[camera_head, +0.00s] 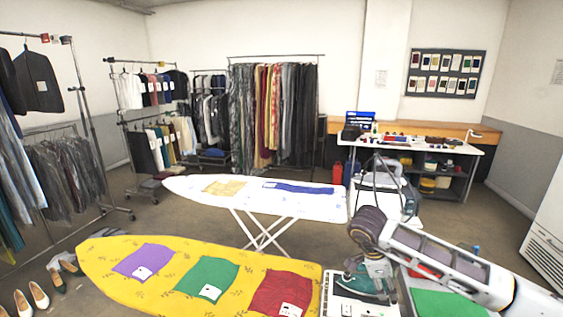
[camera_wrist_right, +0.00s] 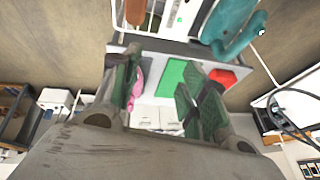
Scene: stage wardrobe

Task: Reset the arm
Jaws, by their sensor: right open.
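My right arm reaches in from the right in the head view. Its gripper (camera_head: 374,272) points down, above or just beside a dark teal iron (camera_head: 352,284) at the end of the yellow ironing board (camera_head: 100,262). In the right wrist view the two fingers of the right gripper (camera_wrist_right: 160,92) stand apart with nothing held between them. A teal iron-like object (camera_wrist_right: 232,28) lies beyond the fingers there, with a green patch (camera_wrist_right: 178,76) and a red piece (camera_wrist_right: 226,78) nearer. My left gripper is in neither view.
Purple (camera_head: 143,261), green (camera_head: 206,277) and red (camera_head: 284,293) cloths lie on the yellow board. A white ironing board (camera_head: 320,204) stands behind it. Clothes racks (camera_head: 275,110) fill the left and back. A workbench (camera_head: 455,146) stands at the back right. Shoes (camera_head: 38,294) are on the floor.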

